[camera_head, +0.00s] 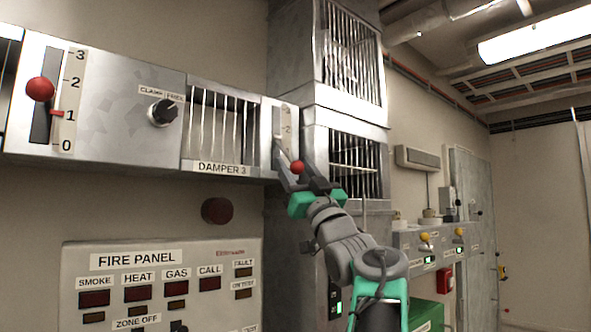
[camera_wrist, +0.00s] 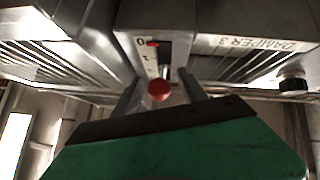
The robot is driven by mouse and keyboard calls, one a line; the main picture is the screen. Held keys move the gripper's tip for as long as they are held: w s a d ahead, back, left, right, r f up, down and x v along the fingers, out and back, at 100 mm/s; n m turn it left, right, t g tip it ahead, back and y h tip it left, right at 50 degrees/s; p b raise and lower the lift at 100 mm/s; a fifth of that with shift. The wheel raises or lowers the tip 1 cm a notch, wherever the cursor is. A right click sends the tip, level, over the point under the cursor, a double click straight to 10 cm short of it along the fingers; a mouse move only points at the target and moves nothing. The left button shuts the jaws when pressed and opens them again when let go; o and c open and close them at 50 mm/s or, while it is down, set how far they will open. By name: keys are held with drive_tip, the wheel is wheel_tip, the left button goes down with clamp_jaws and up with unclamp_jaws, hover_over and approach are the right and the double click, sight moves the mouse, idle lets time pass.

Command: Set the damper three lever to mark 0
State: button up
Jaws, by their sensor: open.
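The damper three lever shows as a red ball knob (camera_head: 298,167) beside the panel labelled DAMPER 3 (camera_head: 222,169). In the wrist view, which looks upside down, the red knob (camera_wrist: 160,91) stands in front of a slotted scale plate (camera_wrist: 178,17). The 0 is at the top of that view and a small red pointer (camera_wrist: 153,44) sits beside it. The knob hides part of the slot, so its exact mark is hard to read. My gripper (camera_head: 293,160) is open, with one finger on each side of the knob; gaps show between knob and fingers in the wrist view.
Another red-knob lever (camera_head: 40,89) with a 0 to 3 scale is at far left. A CLAMP/FREE dial (camera_head: 163,112) sits left of the damper grille. The fire panel (camera_head: 160,285) is below. Metal ducts (camera_head: 349,60) rise just right of the lever, close to my gripper.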

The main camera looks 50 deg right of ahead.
drive_tip(key=shift+f, duration=0.1)
drive_tip(key=b+v, duration=0.4)
drive_tip(key=v, duration=0.3)
drive_tip(key=shift+s+f, duration=0.2)
drive_tip(key=shift+s, duration=0.1)
